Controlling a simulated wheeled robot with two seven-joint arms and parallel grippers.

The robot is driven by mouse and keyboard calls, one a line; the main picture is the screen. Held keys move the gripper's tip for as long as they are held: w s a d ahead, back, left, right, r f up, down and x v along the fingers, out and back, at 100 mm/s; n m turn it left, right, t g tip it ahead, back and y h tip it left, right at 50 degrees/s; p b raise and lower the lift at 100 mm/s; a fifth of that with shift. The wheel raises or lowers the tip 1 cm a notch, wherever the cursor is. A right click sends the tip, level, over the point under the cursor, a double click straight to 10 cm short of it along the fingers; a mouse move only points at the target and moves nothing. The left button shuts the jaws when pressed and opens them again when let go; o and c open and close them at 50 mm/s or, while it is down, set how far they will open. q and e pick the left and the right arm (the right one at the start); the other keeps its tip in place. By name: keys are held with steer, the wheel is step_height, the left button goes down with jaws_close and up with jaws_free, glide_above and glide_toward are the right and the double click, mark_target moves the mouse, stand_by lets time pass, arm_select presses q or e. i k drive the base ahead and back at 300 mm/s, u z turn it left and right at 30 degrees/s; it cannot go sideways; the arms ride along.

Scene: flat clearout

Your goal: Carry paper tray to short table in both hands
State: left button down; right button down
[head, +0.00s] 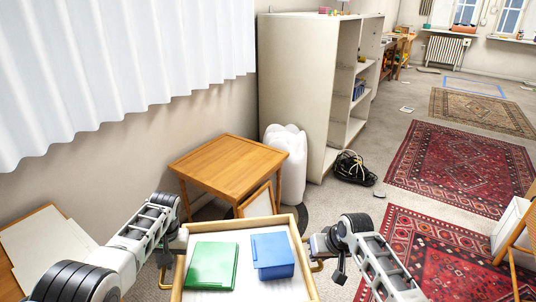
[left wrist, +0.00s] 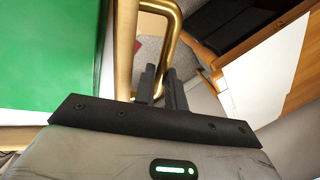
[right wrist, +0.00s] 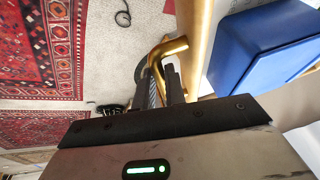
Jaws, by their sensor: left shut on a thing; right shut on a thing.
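The paper tray (head: 245,222) is a shallow wooden-rimmed tray with a pale inside, at the bottom centre of the head view. A green box (head: 211,265) and a blue box (head: 272,255) lie in it. My left gripper (head: 172,258) is shut on the tray's left brass handle, which shows in the left wrist view (left wrist: 172,25). My right gripper (head: 320,250) is shut on the right brass handle, seen in the right wrist view (right wrist: 165,48). The short table (head: 228,163), wooden with a bare top, stands just beyond the tray, slightly left.
A framed panel (head: 257,203) stands between tray and table. A white bin or sack (head: 288,165) and a tall shelf unit (head: 300,90) stand right of the table. Black cables (head: 352,168) lie on the floor. Red rugs (head: 460,165) cover the right side.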

mark_target(230, 159)
steer(key=z, duration=0.6)
steer(key=i, duration=1.15)
steer(key=z, duration=0.4)
steer(key=i, duration=1.2)
steer(key=u, duration=0.75)
steer(key=i, duration=0.8)
steer(key=u, duration=1.2)
steer(key=i, duration=0.5)
steer(key=u, duration=0.35)
